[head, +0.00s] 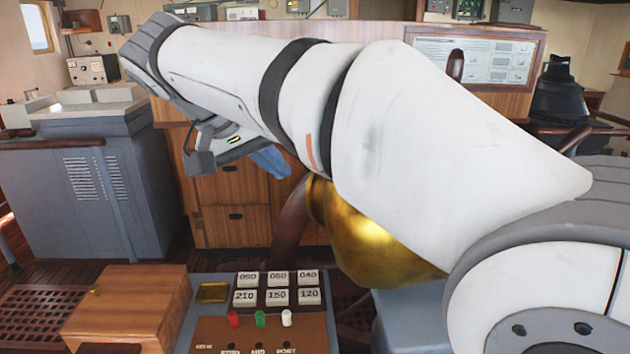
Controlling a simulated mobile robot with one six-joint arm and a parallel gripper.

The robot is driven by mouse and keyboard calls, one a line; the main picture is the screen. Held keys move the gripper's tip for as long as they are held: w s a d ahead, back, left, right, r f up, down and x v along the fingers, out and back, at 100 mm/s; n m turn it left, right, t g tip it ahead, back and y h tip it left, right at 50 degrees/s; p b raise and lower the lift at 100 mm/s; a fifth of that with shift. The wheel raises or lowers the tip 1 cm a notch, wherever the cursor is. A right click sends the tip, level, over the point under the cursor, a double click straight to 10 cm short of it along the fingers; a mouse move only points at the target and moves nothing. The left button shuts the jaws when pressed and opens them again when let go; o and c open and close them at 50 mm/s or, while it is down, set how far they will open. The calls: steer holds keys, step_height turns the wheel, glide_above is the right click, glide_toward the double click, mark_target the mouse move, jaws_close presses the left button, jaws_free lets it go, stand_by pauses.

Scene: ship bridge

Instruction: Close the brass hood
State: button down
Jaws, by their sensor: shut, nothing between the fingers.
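The brass hood (385,245) is a shiny gold, rounded shape low in the middle of the head view. My white arm crosses in front of it and hides its upper and right parts, so I cannot tell whether it is open or closed. My gripper (270,160) shows partly below the arm, up and left of the hood. Its blue fingertips are together and hold nothing. The gripper looks apart from the brass in the picture; the depth between them is unclear.
A console panel (212,318) with number tiles and small coloured knobs is in front, beside a wooden box (130,305). A grey console (85,190) stands at left. Wooden drawers (232,220) are behind the gripper. A dark instrument (560,92) stands at far right.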

steer(key=p, duration=0.2)
glide_above(328, 222)
step_height(328, 222, down, 6)
steer(key=shift+f, duration=0.3)
